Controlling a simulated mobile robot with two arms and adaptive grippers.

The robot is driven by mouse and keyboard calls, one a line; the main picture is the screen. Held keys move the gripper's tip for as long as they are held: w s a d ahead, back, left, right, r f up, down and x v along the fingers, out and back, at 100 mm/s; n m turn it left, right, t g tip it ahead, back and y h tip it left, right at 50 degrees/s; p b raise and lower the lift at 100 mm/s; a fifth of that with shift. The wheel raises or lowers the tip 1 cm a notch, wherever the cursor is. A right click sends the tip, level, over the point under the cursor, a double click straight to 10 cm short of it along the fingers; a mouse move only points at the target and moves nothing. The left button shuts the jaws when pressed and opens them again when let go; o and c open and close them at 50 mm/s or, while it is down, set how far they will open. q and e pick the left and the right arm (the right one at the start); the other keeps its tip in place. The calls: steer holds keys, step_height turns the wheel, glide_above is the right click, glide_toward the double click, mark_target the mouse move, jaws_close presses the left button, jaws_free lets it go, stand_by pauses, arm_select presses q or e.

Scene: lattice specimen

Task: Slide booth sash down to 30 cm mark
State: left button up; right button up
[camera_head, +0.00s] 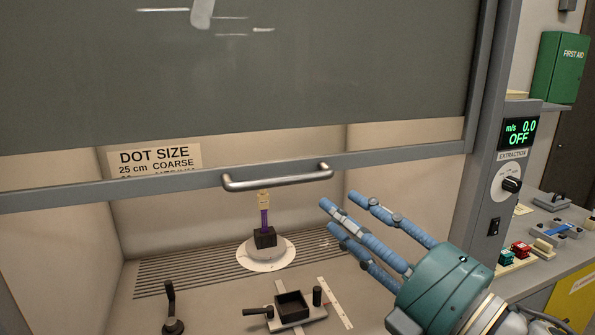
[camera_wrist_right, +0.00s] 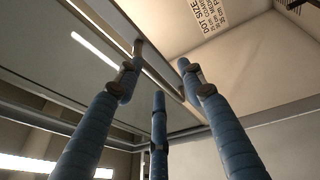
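The booth sash (camera_head: 250,80) is a dark glass panel across the upper front of the booth, with a grey bottom rail (camera_head: 410,152). A metal bar handle (camera_head: 278,181) is fixed to this rail. Below the rail the booth front is open. My right gripper (camera_head: 338,212) is right of and a little below the handle, apart from it. Its three blue fingers are spread and empty, as in the right wrist view (camera_wrist_right: 160,68). I can make out no 30 cm mark. My left gripper is out of view.
A DOT SIZE sign (camera_head: 153,160) on the back wall is partly hidden by the rail. Inside stand a purple piece on a round white plate (camera_head: 250,262), a black tray (camera_head: 292,307) and a black lever (camera_head: 170,305). The extraction panel (camera_head: 520,134) at right reads OFF.

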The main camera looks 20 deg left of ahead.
mark_target(291, 179)
steer(key=s+r+n+g+y, duration=0.1)
steer(key=s+r+n+g, duration=0.1)
steer(key=s+r+n, duration=0.15)
steer(key=shift+m, duration=0.35)
steer(key=p+x, duration=0.1)
steer(key=x, duration=0.2)
steer(key=p+x, duration=0.1)
steer(key=x, duration=0.2)
steer(key=p+x, duration=0.2)
steer(key=x, duration=0.2)
steer(key=shift+a+f, duration=0.15)
steer(key=shift+f, duration=0.15)
steer(key=shift+w+a, duration=0.25)
steer(key=shift+a, duration=0.2)
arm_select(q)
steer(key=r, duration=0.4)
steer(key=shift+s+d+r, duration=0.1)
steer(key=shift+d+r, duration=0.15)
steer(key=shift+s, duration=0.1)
arm_select(e)
jaws_close()
